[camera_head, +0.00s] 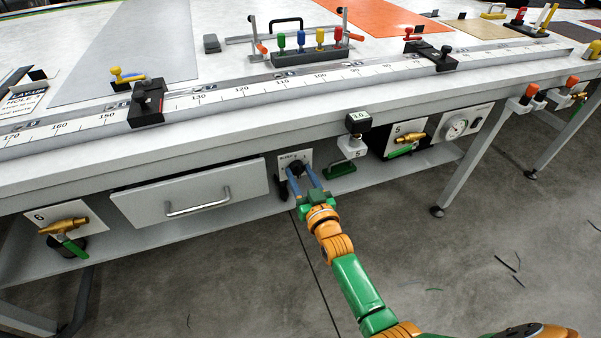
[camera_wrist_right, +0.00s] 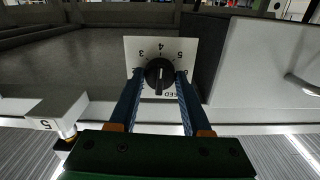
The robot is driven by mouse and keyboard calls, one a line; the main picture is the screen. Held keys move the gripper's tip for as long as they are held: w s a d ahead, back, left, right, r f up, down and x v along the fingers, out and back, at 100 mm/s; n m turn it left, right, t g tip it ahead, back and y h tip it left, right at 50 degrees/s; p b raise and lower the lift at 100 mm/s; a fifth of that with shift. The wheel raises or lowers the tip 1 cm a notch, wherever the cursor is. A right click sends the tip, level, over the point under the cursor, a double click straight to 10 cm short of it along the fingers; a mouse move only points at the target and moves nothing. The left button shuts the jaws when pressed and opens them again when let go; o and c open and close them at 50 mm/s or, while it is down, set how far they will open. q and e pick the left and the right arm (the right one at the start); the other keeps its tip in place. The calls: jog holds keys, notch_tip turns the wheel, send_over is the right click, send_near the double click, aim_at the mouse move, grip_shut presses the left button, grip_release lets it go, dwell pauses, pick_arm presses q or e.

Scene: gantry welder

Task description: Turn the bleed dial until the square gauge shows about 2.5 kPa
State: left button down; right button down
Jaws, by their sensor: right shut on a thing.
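The bleed dial (camera_head: 296,168) is a black knob on a white plate on the front of the bench, right of the drawer. In the right wrist view the dial (camera_wrist_right: 159,74) sits between both blue fingers, with upside-down 3, 4 and 5 on its plate (camera_wrist_right: 160,47). My right gripper (camera_head: 300,174) is shut on the dial; its fingertips (camera_wrist_right: 160,78) touch the knob's two sides. My left gripper is not in view.
A drawer (camera_head: 188,198) with a bar handle is left of the dial. A green-handled valve (camera_head: 405,141) and a round gauge (camera_head: 455,129) are to the right. A white block marked 5 (camera_wrist_right: 57,112) is close to my gripper. The floor in front is mostly clear.

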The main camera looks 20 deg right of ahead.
jog(key=m, duration=0.5)
jog(key=shift+m, duration=0.4)
dwell(0.4)
jog(key=shift+c, duration=1.7)
grip_release()
jog(key=s+p, duration=0.2)
jog(key=s, duration=0.5)
jog(key=shift+d, duration=0.1)
